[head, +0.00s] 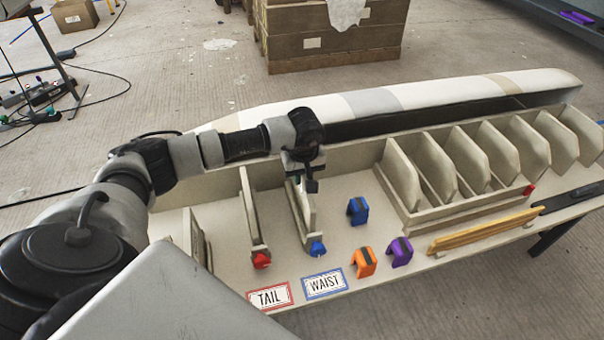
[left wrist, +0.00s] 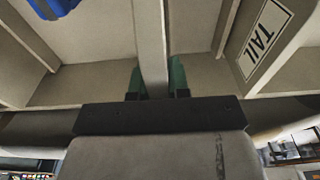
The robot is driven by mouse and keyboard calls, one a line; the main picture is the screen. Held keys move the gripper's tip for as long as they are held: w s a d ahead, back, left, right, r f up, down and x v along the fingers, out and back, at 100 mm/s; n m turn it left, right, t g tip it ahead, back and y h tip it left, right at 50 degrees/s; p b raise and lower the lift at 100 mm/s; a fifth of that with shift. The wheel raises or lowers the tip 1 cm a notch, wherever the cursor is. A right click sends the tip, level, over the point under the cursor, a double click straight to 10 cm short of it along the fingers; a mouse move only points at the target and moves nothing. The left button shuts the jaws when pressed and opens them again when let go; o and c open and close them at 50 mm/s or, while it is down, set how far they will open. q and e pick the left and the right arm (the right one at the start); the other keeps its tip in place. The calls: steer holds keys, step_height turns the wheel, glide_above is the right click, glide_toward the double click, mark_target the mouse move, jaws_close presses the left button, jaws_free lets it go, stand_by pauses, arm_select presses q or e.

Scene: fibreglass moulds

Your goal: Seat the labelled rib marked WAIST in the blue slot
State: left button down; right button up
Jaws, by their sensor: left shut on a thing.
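My left gripper (head: 303,180) is shut on the upper edge of a pale upright rib (head: 305,207). In the left wrist view its green fingers (left wrist: 157,82) straddle the rib (left wrist: 150,45). The rib stands at a narrow slot with a blue marker (head: 317,248) at its front end; I cannot tell whether its lower edge is fully down in the slot. No label shows on this rib. A blue-bordered WAIST card (head: 324,283) lies in front. My right gripper is not in view.
Another rib (head: 251,212) stands left at the red marker (head: 261,260), behind a TAIL card (head: 269,297). A TAIL label (left wrist: 263,38) shows in the left wrist view. Blue (head: 357,211), orange (head: 363,262) and purple (head: 400,251) blocks sit right. A rack (head: 440,214) holds several ribs.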

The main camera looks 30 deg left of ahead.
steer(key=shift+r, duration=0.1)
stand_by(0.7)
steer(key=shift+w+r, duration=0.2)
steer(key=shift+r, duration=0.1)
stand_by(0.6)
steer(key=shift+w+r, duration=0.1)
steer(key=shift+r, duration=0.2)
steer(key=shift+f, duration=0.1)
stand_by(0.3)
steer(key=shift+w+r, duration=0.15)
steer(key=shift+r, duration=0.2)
steer(key=shift+b, duration=0.3)
